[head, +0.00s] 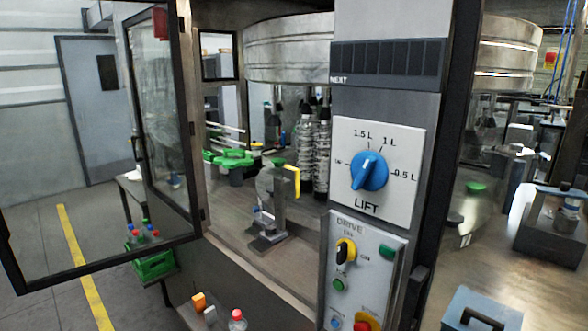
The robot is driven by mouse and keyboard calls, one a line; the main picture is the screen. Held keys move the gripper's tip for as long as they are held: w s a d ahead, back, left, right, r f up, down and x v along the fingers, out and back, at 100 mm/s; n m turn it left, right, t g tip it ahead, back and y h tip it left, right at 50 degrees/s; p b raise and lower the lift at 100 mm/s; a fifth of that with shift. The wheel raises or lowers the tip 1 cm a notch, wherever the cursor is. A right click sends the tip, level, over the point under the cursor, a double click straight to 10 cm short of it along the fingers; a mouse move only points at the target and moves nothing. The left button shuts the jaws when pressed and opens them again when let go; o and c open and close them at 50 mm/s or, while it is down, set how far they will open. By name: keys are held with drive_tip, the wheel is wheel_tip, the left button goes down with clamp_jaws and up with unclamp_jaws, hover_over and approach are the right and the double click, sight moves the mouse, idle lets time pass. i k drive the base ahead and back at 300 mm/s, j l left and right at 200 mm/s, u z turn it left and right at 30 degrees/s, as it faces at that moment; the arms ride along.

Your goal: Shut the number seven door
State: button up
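A machine door (110,265) with a dark frame and a clear panel stands wide open at the left, swung out from the machine. Its right side meets the machine post beside the opening. I cannot make out a number seven on it. The opening to its right shows the machine's inside, with a green star-shaped part (228,158) and a grey stand (268,235) with a yellow piece. My gripper is not in this view.
A control column with a blue LIFT knob (369,171) and a DRIVE panel (362,270) stands right of the opening. A green crate (153,265) of bottles is seen past the door's lower edge. A red-capped bottle (237,321) and small blocks sit at the bottom.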

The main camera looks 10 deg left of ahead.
sight(7, 258)
drive_tip(key=u, duration=0.9)
drive_tip(key=i+j+u, duration=0.15)
drive_tip(key=u, duration=0.3)
drive_tip(key=i+j+u, duration=0.15)
drive_tip(key=u, duration=0.25)
drive_tip(key=i+j+u, duration=0.15)
drive_tip(key=u, duration=0.3)
drive_tip(key=i+j+u, duration=0.1)
drive_tip(key=u, duration=0.3)
drive_tip(key=i, duration=2.5)
drive_tip(key=i+z, duration=0.1)
drive_tip(key=i, duration=0.4)
drive_tip(key=i+j+z, duration=0.1)
drive_tip(key=i, duration=0.4)
drive_tip(key=i+j+z, duration=0.1)
drive_tip(key=i, duration=0.35)
drive_tip(key=i+j+z, duration=0.1)
drive_tip(key=i, duration=0.4)
drive_tip(key=j+z, duration=0.1)
drive_tip(key=z, duration=3.85)
drive_tip(key=l+u, duration=0.2)
drive_tip(key=u, duration=0.3)
drive_tip(key=i+l+u, duration=0.1)
drive_tip(key=u, duration=0.4)
drive_tip(key=l, duration=0.1)
